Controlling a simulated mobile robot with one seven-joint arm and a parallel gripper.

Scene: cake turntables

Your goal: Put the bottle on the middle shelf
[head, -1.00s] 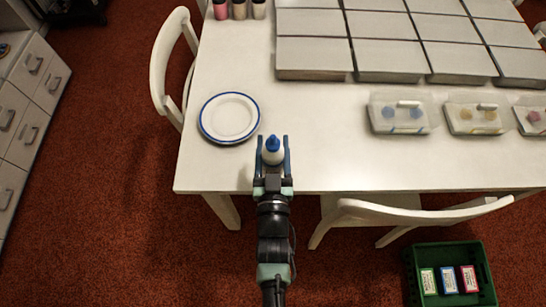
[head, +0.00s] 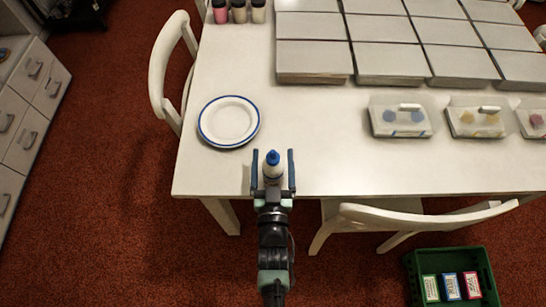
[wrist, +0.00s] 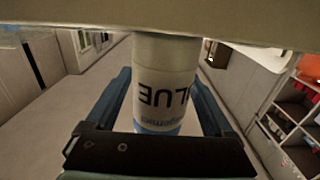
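The bottle (head: 272,171), white with a blue cap, is upright near the table's front edge in the head view. My gripper (head: 273,155) has its two blue fingers on either side of it, with a visible gap on each side, so it looks open around the bottle. In the wrist view the bottle (wrist: 165,85) is between the fingers, its "BLUE" lettering upside down. Its base lies toward the pale band at the top, and I cannot tell whether it touches the table. A shelf unit (wrist: 293,135) with several compartments shows at the right of the wrist view.
The white table (head: 350,165) holds a blue-rimmed plate (head: 228,121), several grey boxes (head: 390,62), clear containers (head: 400,117) and small jars (head: 239,12). A chair (head: 425,215) and a green crate (head: 408,275) stand in front. Drawers (head: 22,140) are at the left.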

